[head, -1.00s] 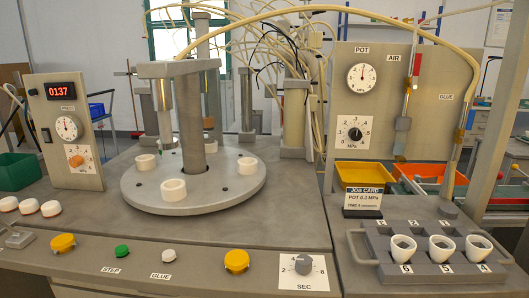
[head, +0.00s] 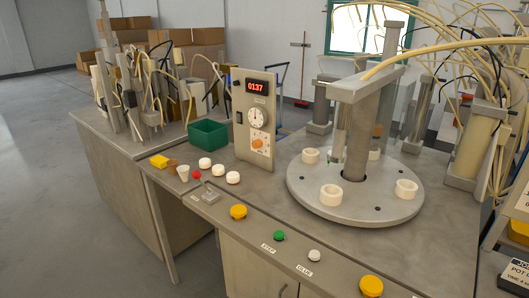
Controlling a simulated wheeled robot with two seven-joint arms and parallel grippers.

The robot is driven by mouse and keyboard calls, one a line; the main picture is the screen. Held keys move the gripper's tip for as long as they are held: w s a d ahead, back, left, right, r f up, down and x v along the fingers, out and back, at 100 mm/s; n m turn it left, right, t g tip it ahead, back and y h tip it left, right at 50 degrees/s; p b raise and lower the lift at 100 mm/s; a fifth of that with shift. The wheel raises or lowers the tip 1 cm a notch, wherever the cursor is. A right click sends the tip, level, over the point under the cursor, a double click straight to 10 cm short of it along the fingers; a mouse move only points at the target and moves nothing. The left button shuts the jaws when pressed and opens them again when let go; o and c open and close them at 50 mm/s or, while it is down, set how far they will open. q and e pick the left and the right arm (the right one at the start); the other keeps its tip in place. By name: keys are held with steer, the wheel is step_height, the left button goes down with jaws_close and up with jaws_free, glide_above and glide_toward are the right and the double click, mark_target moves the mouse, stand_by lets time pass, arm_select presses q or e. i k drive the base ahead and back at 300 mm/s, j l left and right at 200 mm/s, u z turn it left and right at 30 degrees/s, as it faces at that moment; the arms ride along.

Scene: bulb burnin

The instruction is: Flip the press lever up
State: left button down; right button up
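A small metal lever on a flat plate (head: 206,193) sits at the left end of the front console; its label is too small to read. I cannot tell from the view alone which of the lever and the switch is the press lever, nor clearly how either is set. Neither of my grippers is in view.
A round turntable (head: 330,209) with several white rings stands at right. Yellow (head: 238,212), green (head: 279,236) and white (head: 314,255) buttons line the front console. Open floor is at left.

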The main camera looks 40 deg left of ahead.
mark_target(196, 174)
steer(key=u, duration=1.6)
